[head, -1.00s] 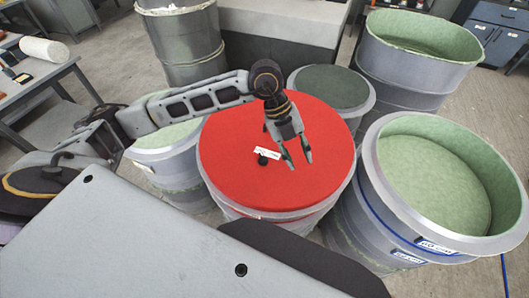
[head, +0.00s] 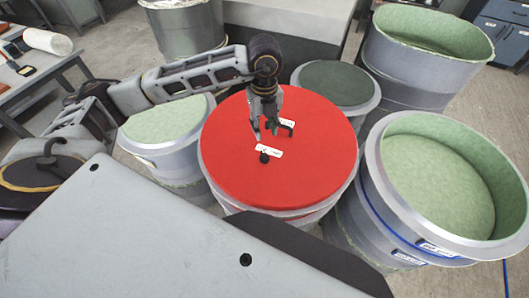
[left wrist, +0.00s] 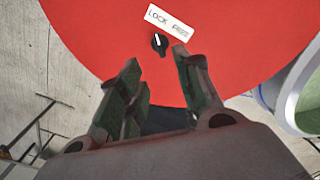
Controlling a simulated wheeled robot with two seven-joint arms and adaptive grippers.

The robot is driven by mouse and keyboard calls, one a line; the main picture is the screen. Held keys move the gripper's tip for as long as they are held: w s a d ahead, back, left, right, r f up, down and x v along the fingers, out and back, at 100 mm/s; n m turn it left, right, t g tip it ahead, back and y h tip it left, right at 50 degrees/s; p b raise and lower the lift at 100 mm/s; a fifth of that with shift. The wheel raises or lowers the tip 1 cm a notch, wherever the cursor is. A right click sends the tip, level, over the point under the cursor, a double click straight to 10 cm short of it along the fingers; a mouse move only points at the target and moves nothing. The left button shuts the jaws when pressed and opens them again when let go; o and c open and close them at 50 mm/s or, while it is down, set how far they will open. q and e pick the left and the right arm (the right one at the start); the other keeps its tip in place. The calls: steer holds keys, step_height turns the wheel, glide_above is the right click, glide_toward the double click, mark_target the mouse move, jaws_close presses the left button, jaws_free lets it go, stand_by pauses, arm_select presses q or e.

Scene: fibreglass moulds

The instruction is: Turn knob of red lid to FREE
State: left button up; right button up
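The red lid (head: 320,165) covers a grey drum in the middle of the head view. Two small black knobs show on it: a nearer knob (head: 264,157) with a white label (head: 269,150), and a farther knob (head: 289,125) beside another label. My left gripper (head: 266,134) is open and empty above the lid, close to both knobs. In the left wrist view, one knob (left wrist: 160,43) lies just beyond the open fingertips, under a label (left wrist: 170,22) reading LOCK and FREE. Its white mark points up, slightly left. My right gripper is not in view.
Open green-lined moulds (head: 440,185) stand close on the right. A dark-topped drum (head: 335,82) stands behind the lid and a green-topped one (head: 165,120) to its left. A work table (head: 40,85) is at the far left.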

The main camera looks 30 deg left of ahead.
mark_target(264, 154)
arm_select(q)
step_height(264, 154, down, 14)
steer(key=shift+r+p, duration=0.2)
steer(key=shift+p, duration=1)
steer(key=c, duration=0.6)
jaws_close()
